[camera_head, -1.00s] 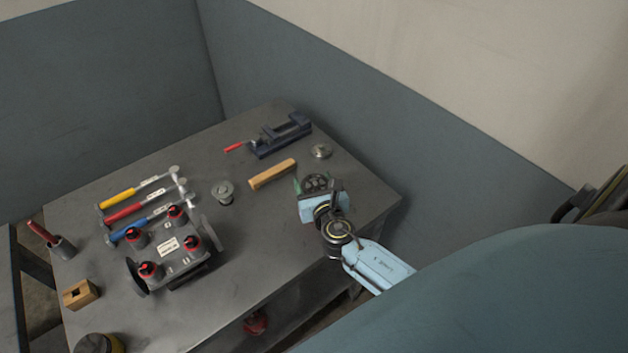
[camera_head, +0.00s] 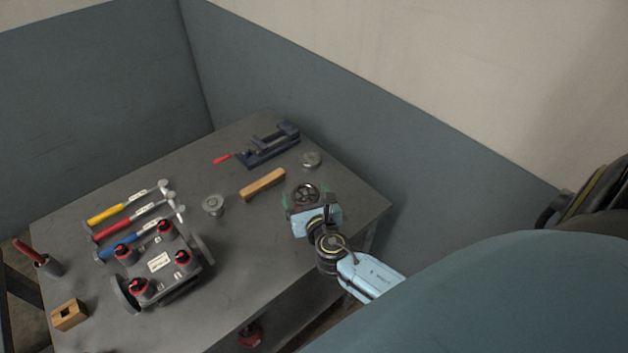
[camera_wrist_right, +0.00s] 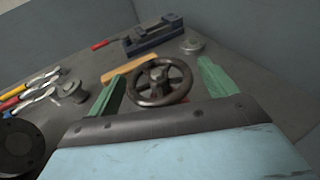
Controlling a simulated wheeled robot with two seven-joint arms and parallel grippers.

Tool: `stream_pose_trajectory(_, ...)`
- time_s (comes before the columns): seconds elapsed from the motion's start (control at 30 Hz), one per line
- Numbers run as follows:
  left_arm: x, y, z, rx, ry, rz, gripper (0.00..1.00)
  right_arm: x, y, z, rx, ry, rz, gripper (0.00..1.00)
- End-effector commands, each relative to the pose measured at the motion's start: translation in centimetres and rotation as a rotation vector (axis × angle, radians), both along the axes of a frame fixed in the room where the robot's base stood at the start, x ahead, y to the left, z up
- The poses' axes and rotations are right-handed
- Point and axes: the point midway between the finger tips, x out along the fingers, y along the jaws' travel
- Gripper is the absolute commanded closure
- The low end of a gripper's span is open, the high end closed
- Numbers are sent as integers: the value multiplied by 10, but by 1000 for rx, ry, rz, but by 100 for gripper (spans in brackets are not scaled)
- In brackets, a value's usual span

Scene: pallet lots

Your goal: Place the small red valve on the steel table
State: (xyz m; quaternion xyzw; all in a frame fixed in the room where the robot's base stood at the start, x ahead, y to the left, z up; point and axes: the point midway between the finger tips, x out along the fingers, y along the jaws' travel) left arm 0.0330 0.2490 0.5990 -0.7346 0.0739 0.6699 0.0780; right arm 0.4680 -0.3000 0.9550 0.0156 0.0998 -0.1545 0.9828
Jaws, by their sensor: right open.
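A dark spoked handwheel (camera_head: 305,193) is at the right end of the steel table (camera_head: 255,255); it also shows in the right wrist view (camera_wrist_right: 159,82). In the right wrist view my right gripper (camera_wrist_right: 162,76) shows gaps between the wheel and both fingers. A small red object (camera_head: 250,335) is below the tabletop, partly hidden by the table edge. My left gripper is out of view.
A wooden bar (camera_head: 262,184), a blue vise (camera_head: 268,146) and a round metal disc (camera_head: 311,160) lie beyond the gripper. A grey fixture with red-ringed knobs (camera_head: 160,263), several hammers (camera_head: 130,225) and a wooden block (camera_head: 69,314) fill the left. The table's front middle is clear.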

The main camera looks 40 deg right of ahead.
Motion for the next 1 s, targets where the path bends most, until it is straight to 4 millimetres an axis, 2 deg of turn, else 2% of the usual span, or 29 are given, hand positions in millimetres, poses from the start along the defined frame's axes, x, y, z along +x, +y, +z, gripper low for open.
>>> stream_pose_trajectory(0.3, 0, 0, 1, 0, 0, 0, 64, -65, 21, 13, 1, 1, 1, 15)
stream_pose_trajectory(0.5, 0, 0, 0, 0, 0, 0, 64, -90, 29, 19, 0, 0, 0, 15)
stream_pose_trajectory(0.67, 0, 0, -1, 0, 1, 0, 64, -97, 31, 21, -1, -2, -1, 15)
stream_pose_trajectory(1.0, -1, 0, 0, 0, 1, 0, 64, -97, 31, 22, -1, -2, 0, 15)
